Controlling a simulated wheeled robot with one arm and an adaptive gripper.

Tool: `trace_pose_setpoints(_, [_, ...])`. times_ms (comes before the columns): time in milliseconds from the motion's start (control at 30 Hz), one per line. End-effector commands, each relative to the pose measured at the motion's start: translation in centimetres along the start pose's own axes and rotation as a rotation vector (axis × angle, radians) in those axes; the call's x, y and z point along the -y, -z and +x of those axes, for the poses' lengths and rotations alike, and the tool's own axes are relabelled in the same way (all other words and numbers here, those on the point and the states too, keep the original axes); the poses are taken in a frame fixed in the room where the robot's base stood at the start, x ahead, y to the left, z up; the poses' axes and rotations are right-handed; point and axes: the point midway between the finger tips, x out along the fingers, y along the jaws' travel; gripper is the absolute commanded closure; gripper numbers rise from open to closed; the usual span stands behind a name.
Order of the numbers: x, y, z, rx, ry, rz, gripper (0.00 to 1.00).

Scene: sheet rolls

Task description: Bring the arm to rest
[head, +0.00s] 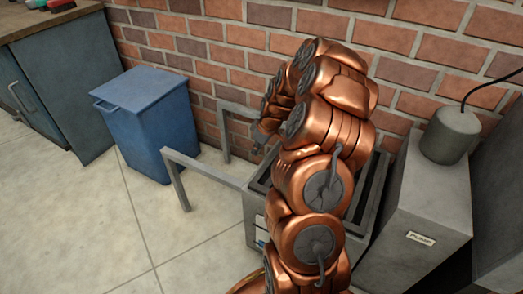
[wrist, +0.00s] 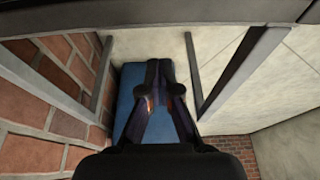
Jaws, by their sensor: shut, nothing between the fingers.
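My copper-coloured arm rises in the middle of the head view and bends over at the top, close in front of the brick wall. My gripper (wrist: 160,92) shows in the wrist view with its two dark fingertips close together and nothing held between them. It points toward a blue bin (wrist: 129,112), which appears behind the fingers; the gap between them cannot be judged. In the head view the gripper is mostly hidden behind the arm. No sheet roll can be made out in either view.
The blue bin (head: 150,125) stands by the brick wall (head: 235,60). Grey rails (head: 205,170) reach out from a slotted metal unit (head: 252,205) behind my arm. A grey pump box (head: 425,200) is close on the right. A workbench (head: 60,90) stands far left. Floor at lower left is clear.

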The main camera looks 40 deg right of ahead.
Motion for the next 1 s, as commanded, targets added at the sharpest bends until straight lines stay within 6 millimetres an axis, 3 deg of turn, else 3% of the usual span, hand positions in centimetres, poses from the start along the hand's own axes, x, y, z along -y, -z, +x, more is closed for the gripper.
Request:
trace_pose_setpoints(33, [-0.3, 0.1, -1.8, -0.006, -0.008, 0.003, 1.00])
trace_pose_setpoints(400, [0.0, 0.4, -8.3, -0.007, -0.005, -0.002, 1.00])
trace_pose_setpoints(767, [0.1, 0.3, -9.5, -0.004, -0.002, -0.001, 1.00])
trace_pose_setpoints(867, [1.2, 1.3, -10.9, -0.002, 0.005, -0.004, 1.00])
trace_pose_setpoints(1000, [4.9, 4.0, -15.1, 0.013, 0.033, -0.006, 1.00])
